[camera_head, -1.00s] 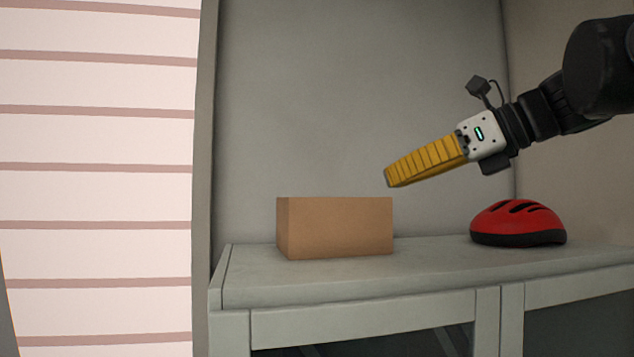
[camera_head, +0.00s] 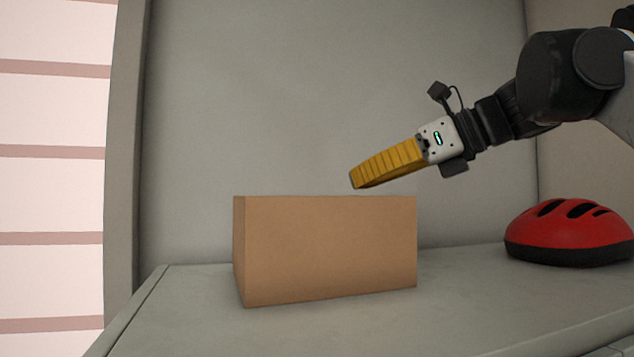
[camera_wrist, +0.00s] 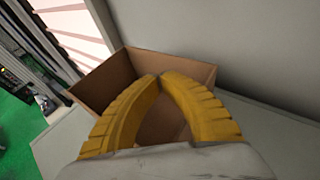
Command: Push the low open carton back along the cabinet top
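The low open carton (camera_head: 330,250) is plain brown cardboard and stands upright on the grey cabinet top (camera_head: 480,310). In the wrist view the carton (camera_wrist: 103,83) shows its open top and inner walls. My gripper (camera_head: 356,181) has yellow ribbed fingers and hangs just above the carton's top edge in the head view, pointing down and left. In the wrist view the fingertips of my gripper (camera_wrist: 159,78) meet over the carton's opening, with nothing seen between them. The fingers hide part of the carton's inside.
A red and black helmet (camera_head: 570,232) sits on the cabinet top to the right of the carton. A grey wall (camera_head: 340,90) stands behind. The cabinet top is bare between carton and helmet. A green floor (camera_wrist: 15,135) shows at the left in the wrist view.

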